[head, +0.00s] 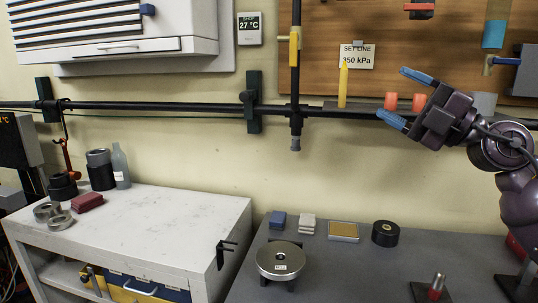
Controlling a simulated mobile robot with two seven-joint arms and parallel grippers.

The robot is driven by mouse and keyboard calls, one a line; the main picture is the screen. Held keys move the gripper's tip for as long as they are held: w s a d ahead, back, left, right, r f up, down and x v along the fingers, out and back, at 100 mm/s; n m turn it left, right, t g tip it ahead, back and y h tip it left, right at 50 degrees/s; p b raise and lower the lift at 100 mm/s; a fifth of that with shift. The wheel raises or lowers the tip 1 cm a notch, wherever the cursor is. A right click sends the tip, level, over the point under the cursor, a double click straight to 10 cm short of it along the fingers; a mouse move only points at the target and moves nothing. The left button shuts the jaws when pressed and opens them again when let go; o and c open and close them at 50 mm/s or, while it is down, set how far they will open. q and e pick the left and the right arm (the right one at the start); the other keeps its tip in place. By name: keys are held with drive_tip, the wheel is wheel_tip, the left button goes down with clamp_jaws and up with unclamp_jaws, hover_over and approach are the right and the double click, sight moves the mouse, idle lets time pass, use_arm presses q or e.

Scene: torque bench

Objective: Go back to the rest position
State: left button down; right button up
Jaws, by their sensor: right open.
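My right gripper (398,97) is raised at the right of the head view, in front of the wooden board. Its two blue fingertips are spread apart, pointing left. Two small red-orange pieces show between the fingers, but they seem to be behind them on the wall; I cannot tell if they touch. My right arm comes in from the right edge. My left gripper does not show.
A white cabinet (150,222) stands left with cylinders and a bottle (120,167). A black pipe (180,107) runs along the wall.

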drive_tip(key=s+d+f+m+t+h, duration=0.2)
drive_tip(key=s+d+f+m+h, duration=0.15)
drive_tip(key=f+m+h, duration=0.65)
drive_tip(key=s+d+f+m+t+h, duration=0.15)
drive_tip(key=d+f+m+h, duration=0.3)
drive_tip(key=f+m, duration=0.6)
drive_tip(key=s+d+f+m+t+h, duration=0.25)
drive_tip(key=f+m+h, duration=0.55)
drive_tip(key=f, duration=0.5)
drive_tip(key=s+f+m+g, duration=0.1)
drive_tip(key=s+f+g, duration=0.8)
drive_tip(key=s+f, duration=0.45)
drive_tip(key=s+a+f+g+y, duration=0.1)
drive_tip(key=s+a+f+g, duration=0.2)
drive_tip(key=s, duration=0.4)
drive_tip(key=s+a+f+g+y, duration=0.2)
drive_tip(key=s+f+g, duration=0.15)
drive_tip(key=s, duration=0.25)
drive_tip(key=w+f+t, duration=0.7)
drive_tip(key=f+t, duration=0.1)
drive_tip(key=f, duration=0.2)
drive_tip(key=shift+f+n, duration=0.2)
drive_tip(key=shift+n, duration=0.15)
